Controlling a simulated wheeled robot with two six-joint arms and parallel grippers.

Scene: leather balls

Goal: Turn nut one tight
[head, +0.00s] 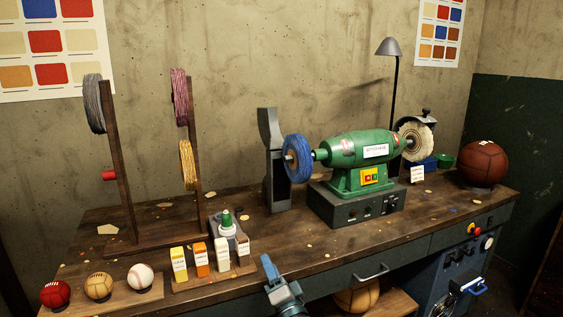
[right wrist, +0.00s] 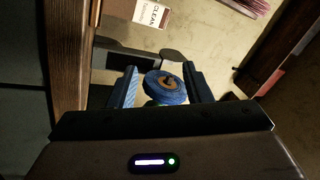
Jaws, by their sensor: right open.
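The blue buffing wheel (head: 298,158) sits on the left spindle of the green polishing machine (head: 355,150). A small brownish hub piece, which may be nut one (head: 288,159), is at the centre of its left face; the nut's shape is too small to make out. In the right wrist view the blue wheel (right wrist: 165,96) with a brown centre (right wrist: 168,82) shows beyond and between the jaws. My right gripper (head: 268,264) is at the bench's front edge, below and apart from the wheel. Its jaws (right wrist: 160,76) are open with nothing held. My left gripper is not in view.
A grey upright stand (head: 272,160) is close left of the blue wheel. Labelled boxes (head: 202,260), a green-topped bottle (head: 226,222) and balls (head: 98,287) stand at the front left. A lamp (head: 393,90) rises behind the machine. The front middle of the bench (head: 300,245) is mostly clear.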

